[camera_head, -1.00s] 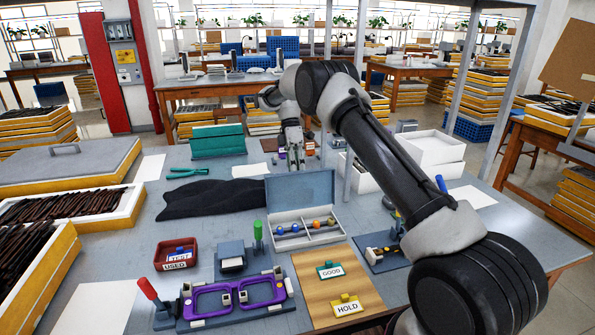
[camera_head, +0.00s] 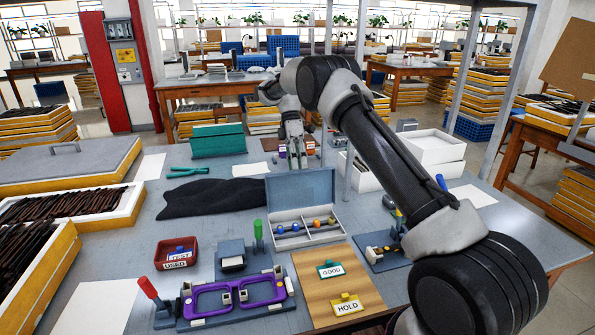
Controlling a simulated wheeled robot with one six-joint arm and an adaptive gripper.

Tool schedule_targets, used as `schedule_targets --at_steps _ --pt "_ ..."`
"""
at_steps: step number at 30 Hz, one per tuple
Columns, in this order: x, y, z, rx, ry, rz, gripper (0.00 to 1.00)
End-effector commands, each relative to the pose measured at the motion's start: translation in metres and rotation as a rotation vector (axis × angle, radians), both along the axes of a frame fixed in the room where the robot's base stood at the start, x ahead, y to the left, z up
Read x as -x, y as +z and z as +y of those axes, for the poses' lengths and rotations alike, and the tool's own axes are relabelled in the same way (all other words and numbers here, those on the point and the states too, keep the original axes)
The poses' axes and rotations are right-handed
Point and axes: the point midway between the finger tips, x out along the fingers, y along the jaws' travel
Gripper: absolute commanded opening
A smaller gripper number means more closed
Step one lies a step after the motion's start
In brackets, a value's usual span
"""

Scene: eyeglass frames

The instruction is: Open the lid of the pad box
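The pad box (camera_head: 283,241) stands in the middle of the table. It is a light box with a divider and several small yellow, orange and blue pads inside. Its grey-blue lid (camera_head: 300,190) stands upright at the back edge, open. My gripper (camera_head: 296,160) is behind the lid, above the far part of the table, pointing down and apart from the lid as far as I can see. The fingers are small and partly hidden by the lid's top edge, so their opening is unclear. I see nothing held in them.
A dark cloth (camera_head: 210,197) lies left of the box. Purple eyeglass frames (camera_head: 236,296) sit in a fixture in front, beside a wooden board (camera_head: 345,290) with GOOD and HOLD tags. A red tray (camera_head: 176,253) is at left. White boxes (camera_head: 432,150) stand behind my arm.

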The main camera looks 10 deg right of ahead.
Motion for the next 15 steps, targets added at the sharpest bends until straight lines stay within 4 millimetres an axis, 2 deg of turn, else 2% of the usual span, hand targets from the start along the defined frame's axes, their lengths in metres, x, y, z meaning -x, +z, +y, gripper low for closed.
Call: schedule_targets --at_steps 3,9,15 --pt "0.000 0.026 0.000 -0.001 -0.001 -0.002 0.35" --pt "0.000 0.061 0.000 0.000 0.000 0.000 0.35" --pt "0.001 0.076 0.000 0.000 0.000 0.002 0.35"
